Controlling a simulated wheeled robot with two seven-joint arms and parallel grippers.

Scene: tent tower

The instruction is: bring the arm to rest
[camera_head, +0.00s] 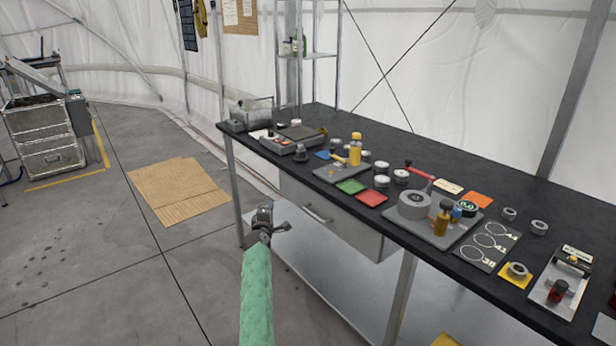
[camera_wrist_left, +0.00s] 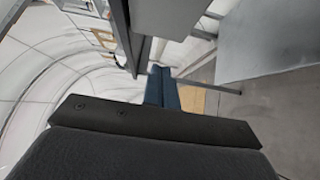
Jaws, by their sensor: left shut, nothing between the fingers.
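My left arm comes up from the bottom of the head view in a green sleeve. My left gripper (camera_head: 265,210) is at its end, beside the front of the black-topped workbench (camera_head: 330,190) and below the level of its top. In the left wrist view the gripper fingers (camera_wrist_left: 162,88) are together, with nothing between them. The gripper appears apart from the bench. My right gripper is in neither view.
The bench's grey drawer (camera_head: 325,215) and lower shelf (camera_head: 315,285) are right of the gripper. The benchtop holds jars, trays and small parts. Cardboard (camera_head: 178,190) lies on the floor to the left. A metal drawer case (camera_head: 45,140) stands far left. Open floor lies between.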

